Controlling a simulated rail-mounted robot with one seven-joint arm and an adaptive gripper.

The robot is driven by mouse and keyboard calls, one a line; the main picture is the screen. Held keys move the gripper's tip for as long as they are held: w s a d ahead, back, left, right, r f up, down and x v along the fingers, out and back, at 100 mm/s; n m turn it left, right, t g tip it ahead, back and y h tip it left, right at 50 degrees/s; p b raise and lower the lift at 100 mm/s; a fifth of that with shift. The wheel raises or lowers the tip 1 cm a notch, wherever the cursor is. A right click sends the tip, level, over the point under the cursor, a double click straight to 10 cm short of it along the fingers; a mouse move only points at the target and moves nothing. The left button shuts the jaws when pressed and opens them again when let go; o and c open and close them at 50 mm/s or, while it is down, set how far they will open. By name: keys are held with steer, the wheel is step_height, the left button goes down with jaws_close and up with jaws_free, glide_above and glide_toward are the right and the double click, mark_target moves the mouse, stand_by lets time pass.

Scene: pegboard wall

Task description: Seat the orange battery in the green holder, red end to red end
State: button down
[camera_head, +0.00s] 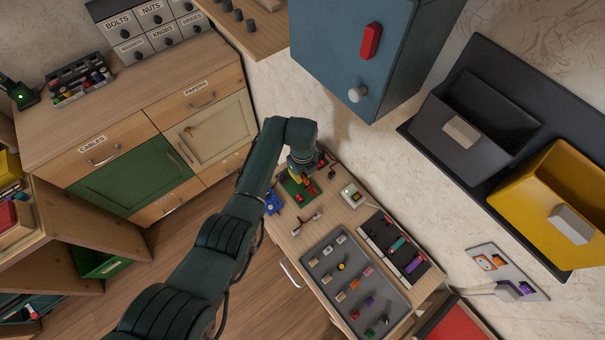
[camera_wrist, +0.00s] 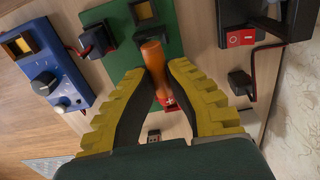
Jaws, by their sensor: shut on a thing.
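My gripper (camera_wrist: 155,72) has its yellow ribbed fingers closed on the orange battery (camera_wrist: 153,55). The battery's red end, with a light plus mark, points toward the bottom of the wrist view, between the fingers. The green holder (camera_wrist: 110,12) is a green board with dark fittings, behind the battery in the wrist view. The battery overlaps the board; whether it touches is unclear. In the head view the green board (camera_head: 291,187) shows below my gripper (camera_head: 300,176), where the battery is too small to make out.
A blue device with knobs (camera_wrist: 48,68) stands left of the board. A red switch (camera_wrist: 241,38) is at the right. A grey tray of small parts (camera_head: 357,287) and a dark strip of batteries (camera_head: 397,246) lie farther along the bench. A blue cabinet (camera_head: 345,50) hangs above.

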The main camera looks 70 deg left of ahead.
mark_target(303, 176)
steer(key=shift+f+b, duration=0.8)
steer(key=shift+f, duration=0.1)
steer(key=c, duration=1.2)
jaws_free()
steer(key=shift+o, duration=0.2)
steer(key=shift+r, duration=0.1)
steer(key=shift+r+p, duration=2.45)
steer(key=shift+p, duration=0.05)
